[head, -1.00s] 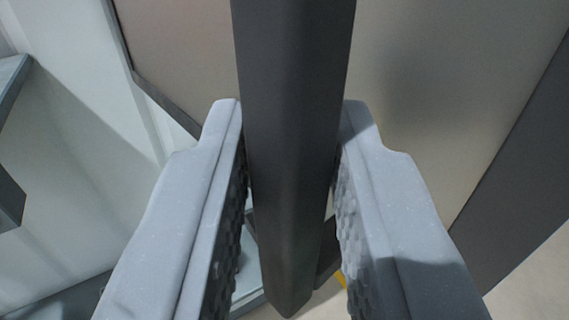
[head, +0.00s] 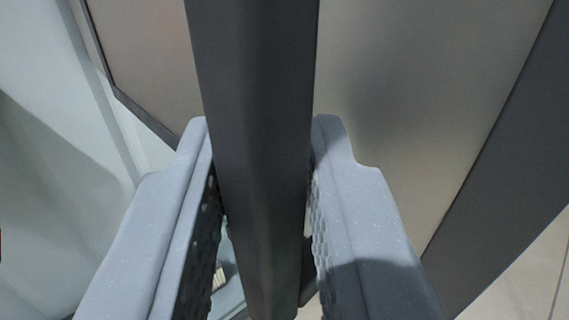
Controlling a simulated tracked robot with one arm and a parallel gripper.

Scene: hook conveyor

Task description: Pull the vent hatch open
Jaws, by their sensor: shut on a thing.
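A dark grey bar (head: 258,90), which looks like the hatch's handle, runs from the top edge down between the fingers of my gripper (head: 262,165). My gripper is shut on this bar, with one pale grey finger on each side. Behind the bar is the vent hatch (head: 410,110), a beige panel with a dark frame along its right and lower left edges. The hatch stands at a slant in the picture. The fingers hide part of its lower area.
A white wall or casing (head: 50,100) lies to the left, partly in shadow. A pale tiled floor (head: 520,275) shows at the lower right. Some small parts between the fingers are too hidden to name.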

